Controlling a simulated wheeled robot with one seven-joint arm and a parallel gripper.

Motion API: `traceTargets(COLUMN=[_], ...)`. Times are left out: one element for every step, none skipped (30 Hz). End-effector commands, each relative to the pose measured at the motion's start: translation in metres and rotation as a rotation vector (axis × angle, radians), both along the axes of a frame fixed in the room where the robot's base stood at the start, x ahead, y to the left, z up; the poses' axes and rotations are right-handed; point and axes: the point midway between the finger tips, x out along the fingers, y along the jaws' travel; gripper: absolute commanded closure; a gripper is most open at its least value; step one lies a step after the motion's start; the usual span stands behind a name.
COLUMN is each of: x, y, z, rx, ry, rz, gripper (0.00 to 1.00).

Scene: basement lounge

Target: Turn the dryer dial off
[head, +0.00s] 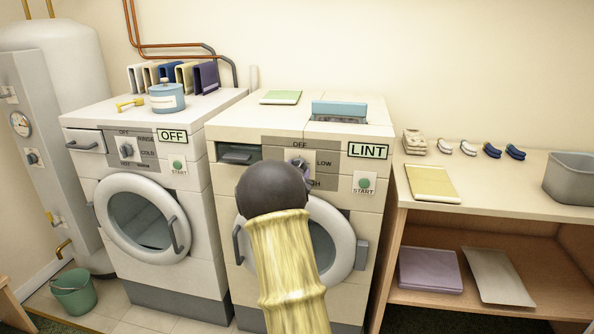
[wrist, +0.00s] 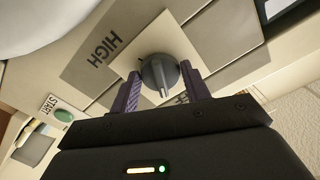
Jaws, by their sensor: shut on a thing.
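The dryer (head: 232,133) is the right-hand white machine, with a LINT sign on its front. Its dial (head: 298,163) sits on a grey panel marked OFF above, LOW to the right and HIGH below. In the wrist view the round grey dial (wrist: 155,73) is between the two purple fingers of my gripper (wrist: 160,82), which is shut on it. The dial's pale pointer mark faces down the picture, toward my gripper. Lettering beside the right finger is partly hidden. HIGH reads clearly at the upper left. In the head view my arm hides most of the gripper.
The dryer's START button (head: 365,183) is right of the dial; it shows at left in the wrist view (wrist: 63,115). The washer (head: 135,180) stands left, with an OFF sign. A wooden shelf table (head: 520,172) stands right. My arm covers part of the round door (head: 340,222).

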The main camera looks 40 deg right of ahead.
Motion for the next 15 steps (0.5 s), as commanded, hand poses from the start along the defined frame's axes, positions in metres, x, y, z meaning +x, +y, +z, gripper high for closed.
traceTargets(x=[0.0013, 0.0010, 0.0009, 0.0008, 0.0007, 0.0009, 0.0007, 0.0004, 0.0005, 0.0005, 0.0005, 0.0004, 0.0004, 0.0003, 0.0000], y=[0.0020, 0.0018, 0.0017, 0.0016, 0.0014, 0.0018, 0.0016, 0.0012, 0.0012, 0.0014, 0.0012, 0.0011, 0.0011, 0.0010, 0.0007], z=[-0.0018, -0.0017, -0.0018, -0.0016, -0.0015, -0.0016, -0.0016, -0.0015, -0.0017, -0.0017, -0.0018, -0.0020, -0.0022, -0.0024, -0.0025], rx=[-0.027, -0.045, -0.070, -0.088, -0.105, -0.128, -0.145, -0.161, -0.180, -0.195, -0.208, -0.225, -0.236, -0.246, -0.260], ry=[0.039, 0.060, 0.089, 0.110, 0.130, 0.157, 0.176, 0.194, 0.218, 0.235, 0.251, 0.271, 0.284, 0.296, 0.312], rz=[0.004, 0.004, 0.003, 0.003, 0.003, 0.004, 0.004, 0.004, 0.004, 0.004, 0.004, 0.004, 0.004, 0.005, 0.004], gripper=[0.76, 0.76, 0.76, 0.76, 0.76, 0.76, 0.76, 0.76, 0.76, 0.76, 0.76, 0.76, 0.76, 0.76, 0.76])
